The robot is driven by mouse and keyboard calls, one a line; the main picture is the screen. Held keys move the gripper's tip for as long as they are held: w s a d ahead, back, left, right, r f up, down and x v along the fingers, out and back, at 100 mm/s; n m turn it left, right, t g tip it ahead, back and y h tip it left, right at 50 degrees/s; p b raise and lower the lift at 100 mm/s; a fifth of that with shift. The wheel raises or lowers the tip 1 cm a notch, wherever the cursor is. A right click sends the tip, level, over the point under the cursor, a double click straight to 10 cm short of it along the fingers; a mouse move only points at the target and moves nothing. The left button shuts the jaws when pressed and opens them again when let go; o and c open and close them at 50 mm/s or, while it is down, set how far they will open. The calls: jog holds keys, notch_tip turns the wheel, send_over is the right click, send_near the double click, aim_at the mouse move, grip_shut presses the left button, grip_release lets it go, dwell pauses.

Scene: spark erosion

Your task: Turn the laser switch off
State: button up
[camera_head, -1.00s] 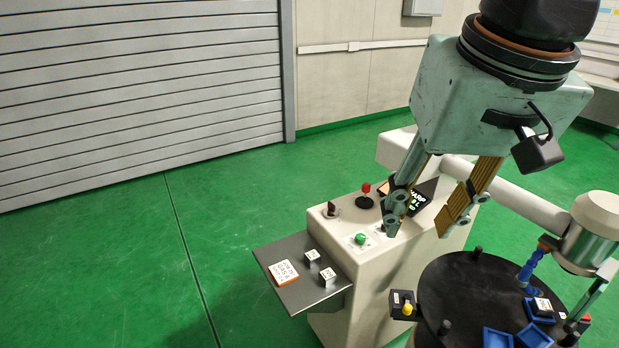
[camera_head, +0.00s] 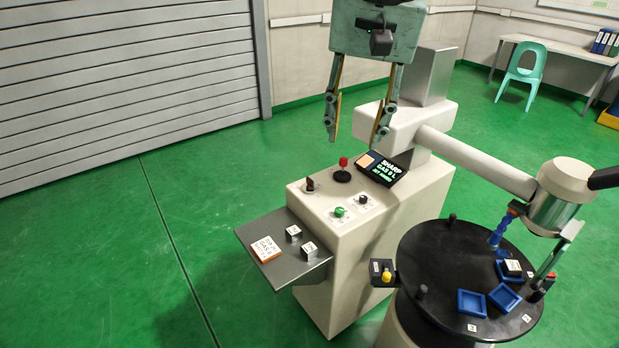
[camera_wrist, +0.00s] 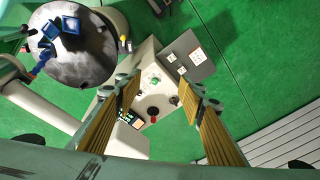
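The pale console (camera_head: 345,230) carries several controls. A dark upright switch (camera_head: 310,184) is at its left rear corner. A red-topped stick (camera_head: 343,163) stands behind a green button (camera_head: 339,211) and a small dark knob (camera_head: 362,200). A black box with a yellow knob (camera_head: 386,275) sits at the round table's edge. No readable label shows which one is the laser switch. My gripper (camera_head: 356,130) is open and empty, above the console's rear. In the wrist view the red stick (camera_wrist: 153,112) and green button (camera_wrist: 155,79) show between the fingers; the dark switch (camera_wrist: 174,100) is beside the right finger.
A lit display (camera_head: 385,170) stands at the console's back right. A grey shelf (camera_head: 290,268) with small labelled blocks juts out left. The round black table (camera_head: 440,250) holds blue trays (camera_head: 472,303). Green floor is free at left.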

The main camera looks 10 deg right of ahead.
jog(key=w+f+m, duration=0.2)
jog(key=w+f, duration=0.1)
jog(key=w, duration=0.9)
jog(key=m+g+p, duration=0.2)
jog(key=m+p, duration=0.1)
jog(key=m, duration=0.4)
send_over(310, 179)
notch_tip(310, 179, down, 22)
jog(key=shift+w+f, duration=0.1)
jog(key=shift+f, duration=0.1)
jog(key=shift+f+b, duration=1.3)
jog(key=shift+f, duration=5.5)
jog(key=c, duration=0.8)
